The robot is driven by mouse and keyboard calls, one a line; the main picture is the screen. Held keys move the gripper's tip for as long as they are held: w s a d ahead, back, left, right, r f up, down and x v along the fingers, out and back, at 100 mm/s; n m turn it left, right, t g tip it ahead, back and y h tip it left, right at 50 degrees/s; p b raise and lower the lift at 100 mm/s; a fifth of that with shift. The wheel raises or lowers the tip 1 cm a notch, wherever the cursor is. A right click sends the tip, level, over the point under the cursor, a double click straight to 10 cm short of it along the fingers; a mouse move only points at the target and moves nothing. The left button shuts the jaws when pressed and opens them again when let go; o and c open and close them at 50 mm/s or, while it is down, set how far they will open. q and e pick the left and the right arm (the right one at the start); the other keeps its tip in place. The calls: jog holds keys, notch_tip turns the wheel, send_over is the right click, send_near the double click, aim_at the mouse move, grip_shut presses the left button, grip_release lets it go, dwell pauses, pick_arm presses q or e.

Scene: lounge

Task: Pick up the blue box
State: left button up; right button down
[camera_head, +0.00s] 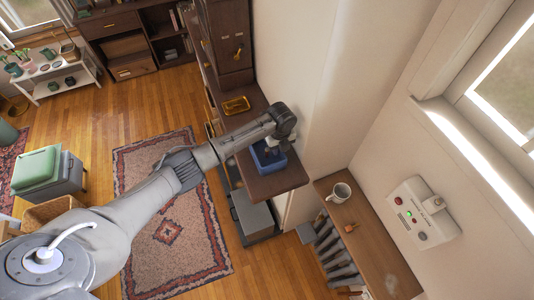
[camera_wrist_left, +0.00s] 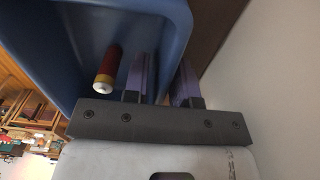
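The blue box (camera_head: 267,158) is an open-topped blue container on the dark wooden counter (camera_head: 282,181), near its front end. My left gripper (camera_head: 276,143) reaches over it from the left and hides part of it. In the left wrist view the box (camera_wrist_left: 88,55) fills the upper left, and a red and yellow cylinder (camera_wrist_left: 109,68) shows inside it. The two fingers (camera_wrist_left: 162,80) sit on either side of one box wall, one inside and one outside. Whether they press on the wall is unclear. My right gripper is out of view.
A yellow tray (camera_head: 236,105) lies farther back on the counter, by a tall dark cabinet (camera_head: 228,40). The wall stands close to the right. A lower wooden surface (camera_head: 370,235) holds a mug (camera_head: 341,192). A patterned rug (camera_head: 180,235) covers the floor at left.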

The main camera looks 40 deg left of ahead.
pick_arm(q)
grip_shut()
jog(key=shift+r, duration=0.1)
dwell(0.3)
jog(key=shift+s+a+r+b, duration=0.15)
jog(key=shift+r+b, duration=0.1)
jog(key=shift+b, duration=0.25)
notch_tip(320, 180, up, 6)
jog(key=b, duration=0.2)
jog(key=s+a+b, duration=0.2)
jog(key=s+a, duration=0.2)
jog(key=s, duration=0.4)
jog(key=s+a+b, duration=0.2)
jog(key=s+a, duration=0.3)
jog(key=s, duration=0.4)
jog(key=shift+s+r, duration=0.15)
jog(key=shift+r, duration=0.05)
